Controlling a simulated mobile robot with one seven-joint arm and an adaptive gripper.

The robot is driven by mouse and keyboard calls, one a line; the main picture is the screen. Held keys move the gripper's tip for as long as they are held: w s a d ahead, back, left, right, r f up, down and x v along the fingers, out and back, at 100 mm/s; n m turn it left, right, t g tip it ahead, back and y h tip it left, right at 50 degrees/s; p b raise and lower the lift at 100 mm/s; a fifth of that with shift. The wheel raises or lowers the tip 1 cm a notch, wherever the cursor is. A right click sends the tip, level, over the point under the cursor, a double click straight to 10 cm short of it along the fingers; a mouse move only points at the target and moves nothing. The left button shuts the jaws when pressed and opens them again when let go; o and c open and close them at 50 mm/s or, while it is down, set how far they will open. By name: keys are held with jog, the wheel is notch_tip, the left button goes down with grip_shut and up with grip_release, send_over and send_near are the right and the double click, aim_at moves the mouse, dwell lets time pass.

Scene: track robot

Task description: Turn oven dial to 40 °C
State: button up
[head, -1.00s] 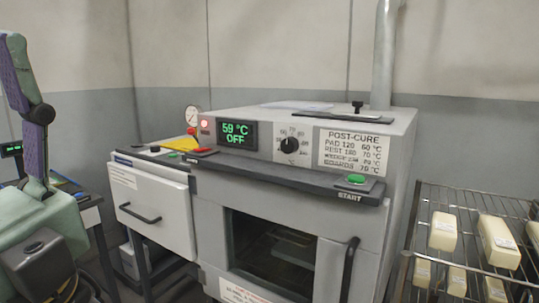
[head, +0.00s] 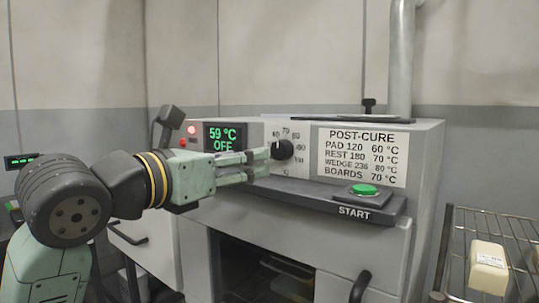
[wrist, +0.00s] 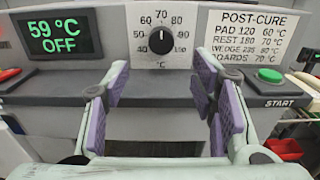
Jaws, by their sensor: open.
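The black oven dial (head: 284,150) sits on a white scale plate on the oven's front panel. In the wrist view the dial (wrist: 161,41) has a white pointer mark that stands roughly upward, near the 70; the 40 is at the lower left. The green display (wrist: 53,36) reads 59 °C OFF. My gripper (head: 262,163) is in front of the panel, just left of the dial in the head view. In the wrist view my gripper (wrist: 162,85) is open and empty, its purple-padded fingers spread below and to either side of the dial, not closed on it.
A dark ledge (head: 300,197) runs under the panel, with a green START button (head: 364,190) at its right. The POST-CURE card (head: 362,155) is right of the dial. A wire rack (head: 510,230) with pale blocks stands at the right.

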aim_at(278, 153)
jog(key=p+x, duration=0.2)
jog(key=x, duration=0.7)
jog(key=shift+w+d, duration=0.1)
jog(key=shift+d, duration=0.1)
jog(key=c, duration=1.1)
jog(key=shift+c, duration=0.2)
